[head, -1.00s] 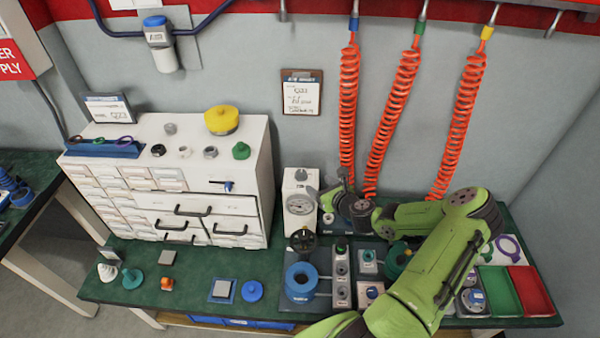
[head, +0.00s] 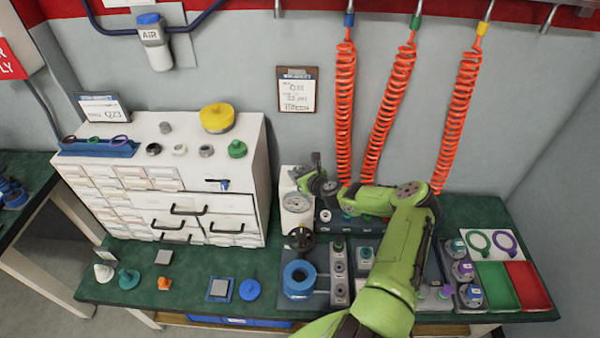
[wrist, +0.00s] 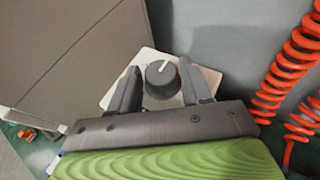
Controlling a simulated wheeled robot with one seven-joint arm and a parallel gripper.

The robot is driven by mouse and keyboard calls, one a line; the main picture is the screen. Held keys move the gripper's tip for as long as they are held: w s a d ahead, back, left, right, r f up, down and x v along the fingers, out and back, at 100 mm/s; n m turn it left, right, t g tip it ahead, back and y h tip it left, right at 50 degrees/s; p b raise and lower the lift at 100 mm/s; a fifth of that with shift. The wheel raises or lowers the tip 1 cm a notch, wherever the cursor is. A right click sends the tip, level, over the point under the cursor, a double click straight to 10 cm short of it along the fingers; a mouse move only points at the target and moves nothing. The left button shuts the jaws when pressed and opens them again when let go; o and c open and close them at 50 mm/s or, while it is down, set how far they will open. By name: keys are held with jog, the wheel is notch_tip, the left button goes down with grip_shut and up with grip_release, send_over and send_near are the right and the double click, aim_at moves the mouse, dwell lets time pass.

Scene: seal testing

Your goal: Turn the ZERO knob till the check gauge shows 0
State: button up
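The white check gauge box (head: 297,222) stands at the back of the bench, right of the drawer cabinet, with a round dial (head: 295,202) on its front. The dial's needle is too small to read. In the wrist view the dark round ZERO knob (wrist: 162,80) with a white pointer line sits on the box's pale top (wrist: 208,78). My gripper (wrist: 160,72) is open, with one finger on each side of the knob and a gap showing. In the head view my gripper (head: 306,176) is above the box top and hides the knob.
A white drawer cabinet (head: 240,180) stands close on the left. Orange coiled hoses (head: 344,120) hang just right of my gripper. A blue ring fixture (head: 300,280) and small valve panels (head: 338,270) are in front, with red and green trays (head: 528,285) at the right.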

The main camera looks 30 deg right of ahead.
jog(key=c, duration=0.4)
jog(key=shift+f+y+b, duration=0.1)
jog(key=shift+y+b, duration=0.2)
jog(key=shift+d+f+n+y+b, duration=0.1)
jog(key=shift+d+n+y+b, duration=0.1)
jog(key=shift+n+y+b, duration=0.75)
jog(key=shift+c, duration=0.4)
jog(key=n+y+b, duration=0.1)
jog(key=b, duration=0.1)
jog(key=n+y+b, duration=0.1)
jog(key=b, duration=0.1)
jog(key=n+g+y+b, duration=0.1)
jog(key=n+y+b, duration=0.1)
jog(key=shift+d+f, duration=0.1)
jog(key=shift+d, duration=0.2)
jog(key=shift+w+d+n+g+y+b, duration=0.1)
jog(key=shift+n+g+y+b, duration=0.5)
jog(key=shift+b, duration=0.65)
jog(key=shift+n+y, duration=0.25)
jog(key=shift+r+b, duration=0.25)
jog(key=shift+b, duration=0.25)
